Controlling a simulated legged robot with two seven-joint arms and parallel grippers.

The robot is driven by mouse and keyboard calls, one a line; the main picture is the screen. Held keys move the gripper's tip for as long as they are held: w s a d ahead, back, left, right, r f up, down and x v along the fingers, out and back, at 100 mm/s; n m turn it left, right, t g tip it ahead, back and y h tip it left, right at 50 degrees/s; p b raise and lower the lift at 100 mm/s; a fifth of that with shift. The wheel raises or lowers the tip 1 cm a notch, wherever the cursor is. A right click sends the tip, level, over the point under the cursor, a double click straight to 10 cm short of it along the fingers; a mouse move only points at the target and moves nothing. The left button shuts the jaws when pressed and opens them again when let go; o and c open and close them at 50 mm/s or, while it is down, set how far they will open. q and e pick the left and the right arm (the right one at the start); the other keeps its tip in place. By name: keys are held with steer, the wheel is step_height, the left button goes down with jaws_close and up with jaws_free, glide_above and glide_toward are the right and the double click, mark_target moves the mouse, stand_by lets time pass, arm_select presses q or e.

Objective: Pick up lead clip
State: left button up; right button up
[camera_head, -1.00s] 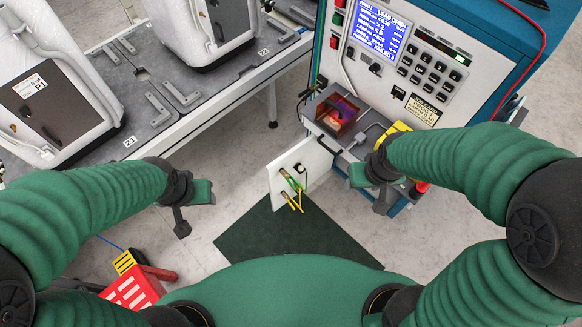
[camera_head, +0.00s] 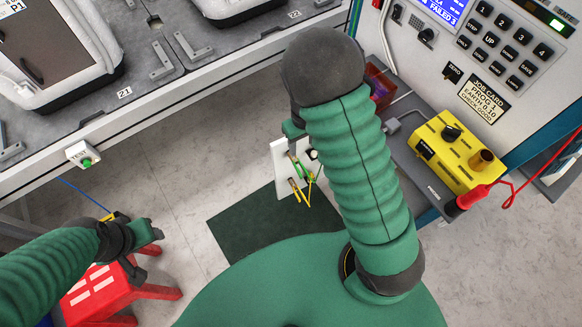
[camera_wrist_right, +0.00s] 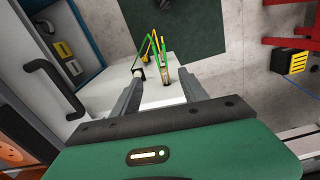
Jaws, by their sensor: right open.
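The lead clip (camera_head: 301,172), with green and yellow leads and a brass-coloured end, is on a white panel (camera_head: 281,165) below the machine. In the right wrist view the clip (camera_wrist_right: 157,70) stands just beyond my fingertips, roughly between them. My right gripper (camera_wrist_right: 162,85) is open, its two grey fingers spread with nothing held. In the head view the right gripper (camera_head: 293,132) is at the clip's upper left, its fingers mostly hidden by my arm.
A yellow box (camera_head: 452,150) and a red probe (camera_head: 472,196) sit on the machine's shelf at right. A black handle (camera_wrist_right: 52,85) is left of my fingers in the wrist view. A red stool (camera_head: 110,290) stands by my left gripper. A dark green mat (camera_head: 245,225) lies below.

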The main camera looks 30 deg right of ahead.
steer(key=b, duration=0.2)
glide_above(299, 166)
steer(key=s, duration=0.1)
step_height(299, 166, down, 8)
steer(key=shift+a+r, duration=0.1)
steer(key=shift+r, duration=0.15)
steer(key=f, duration=0.2)
steer(key=f+b, duration=0.1)
steer(key=f, duration=0.1)
steer(key=w+f+b, duration=0.1)
steer(key=f, duration=0.2)
steer(key=shift+d+f, duration=0.1)
steer(key=shift+d, duration=0.1)
steer(key=shift+w+a+f, duration=0.1)
steer(key=shift+f, duration=0.1)
steer(key=shift+r, duration=0.1)
steer(key=shift+c, duration=1)
jaws_close()
